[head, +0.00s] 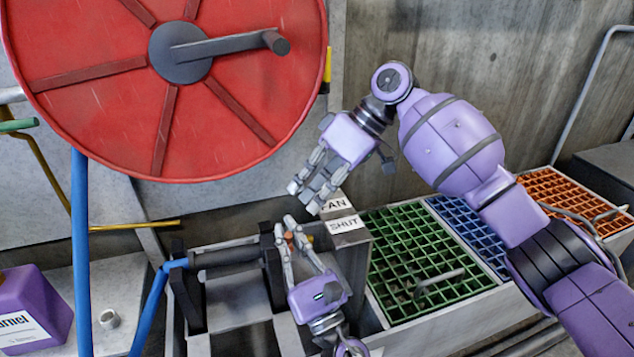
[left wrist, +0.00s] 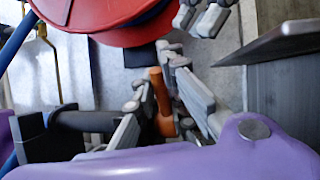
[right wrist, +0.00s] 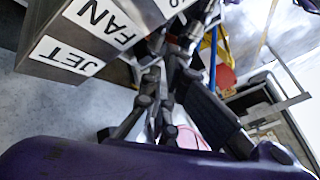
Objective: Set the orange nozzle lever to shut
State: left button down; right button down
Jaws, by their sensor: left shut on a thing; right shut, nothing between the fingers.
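The orange nozzle lever (left wrist: 158,88) stands between the fingers of my left gripper (left wrist: 165,75) in the left wrist view. In the head view only small orange bits (head: 289,240) show between those fingers. My left gripper (head: 287,226) is shut on the lever. The dark nozzle (head: 228,256) lies to the left, joined to a blue hose. A grey block beside the gripper carries the labels FAN (head: 333,203) and SHUT (head: 343,224); JET (right wrist: 66,54) shows in the right wrist view. Which label the lever lines up with I cannot tell. My right gripper (head: 307,198) is shut and empty, just above the left one.
A big red reel (head: 100,60) with a crank hangs at upper left. Green (head: 425,245), blue (head: 466,222) and orange (head: 575,195) grates lie to the right. A purple jug (head: 32,305) stands at lower left. The two grippers are close together.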

pick_arm(q)
jog(key=shift+f, duration=0.15)
pick_arm(e)
jog(key=shift+x, duration=2.65)
jog(key=shift+s+a+f+t, duration=0.2)
jog(key=shift+s+t, duration=0.1)
jog(key=shift+s, duration=0.15)
pick_arm(q)
jog(key=c, duration=1.8)
grip_release()
pick_arm(e)
jog(key=shift+r, duration=0.1)
